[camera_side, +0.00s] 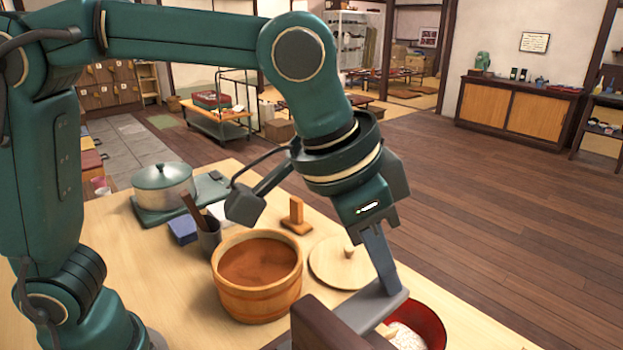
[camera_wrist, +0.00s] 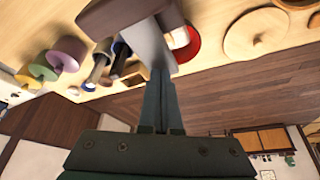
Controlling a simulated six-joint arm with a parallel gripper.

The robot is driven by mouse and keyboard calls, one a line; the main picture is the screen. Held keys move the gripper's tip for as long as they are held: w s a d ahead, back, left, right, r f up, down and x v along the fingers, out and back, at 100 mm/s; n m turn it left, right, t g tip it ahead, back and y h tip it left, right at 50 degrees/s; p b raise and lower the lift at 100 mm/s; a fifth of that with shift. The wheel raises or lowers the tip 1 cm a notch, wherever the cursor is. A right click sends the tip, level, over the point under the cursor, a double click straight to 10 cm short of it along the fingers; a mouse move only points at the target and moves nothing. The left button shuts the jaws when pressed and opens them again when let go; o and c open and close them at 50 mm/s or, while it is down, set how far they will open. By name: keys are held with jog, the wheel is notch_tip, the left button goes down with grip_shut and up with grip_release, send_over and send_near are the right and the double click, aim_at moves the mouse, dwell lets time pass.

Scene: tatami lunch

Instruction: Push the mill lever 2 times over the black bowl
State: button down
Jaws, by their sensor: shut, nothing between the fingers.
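The mill shows as a dark brown block (camera_side: 328,326) at the bottom edge of the side view, mostly cut off. Its grey lever (camera_side: 372,305) sticks out to the right and also shows in the wrist view (camera_wrist: 152,45). A bowl with a red inside (camera_side: 428,318) and white contents stands below the lever's end, partly hidden by it. The bowl's outside hardly shows. My gripper (camera_side: 391,286) is shut and empty, pointing down with its tips at the lever's top. Whether they touch it I cannot tell.
A wooden tub (camera_side: 228,296) with brown contents and a round wooden lid (camera_side: 325,262) are left of the bowl. A small wooden stand (camera_side: 296,212), a utensil cup (camera_side: 209,240), a blue box (camera_side: 183,229) and a lidded pot (camera_side: 165,190) stand farther back. Table space left of the tub is clear.

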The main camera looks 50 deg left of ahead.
jog(key=shift+f, duration=1.25)
jog(key=shift+r, duration=2)
jog(key=shift+r, duration=0.15)
jog(key=shift+r, duration=2.35)
